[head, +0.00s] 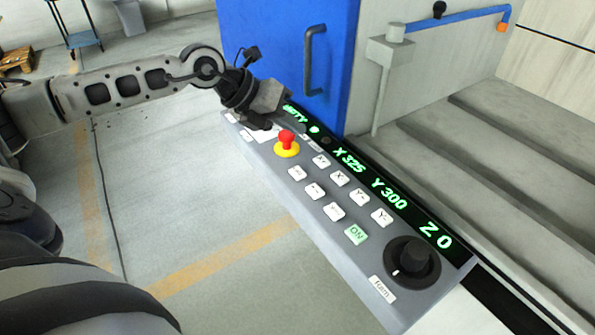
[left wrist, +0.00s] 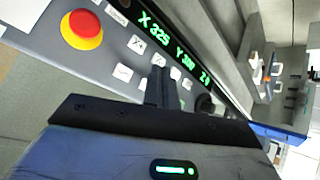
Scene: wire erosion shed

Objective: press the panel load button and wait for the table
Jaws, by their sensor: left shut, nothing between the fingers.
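A grey control panel (head: 330,240) runs diagonally through the head view. It carries a red mushroom button on a yellow collar (head: 287,145), several white buttons (head: 297,173), a green-lettered ON button (head: 356,234) and a black knob (head: 411,262). I cannot make out which button is the load button. Its black display (head: 385,190) reads X 325, Y 300, Z 0, with partly covered text at the far end. My left gripper (head: 260,122) is shut and empty above the panel's far end, hiding part of it. Its closed fingers (left wrist: 160,85) cover some buttons in the left wrist view. My right gripper is not seen.
A blue cabinet door (head: 285,50) with a dark handle (head: 314,58) stands behind the panel's far end. Grey steps or ledges (head: 480,160) lie to the right. A blue pipe (head: 455,20) runs at the upper right. The floor left of the panel is mostly clear.

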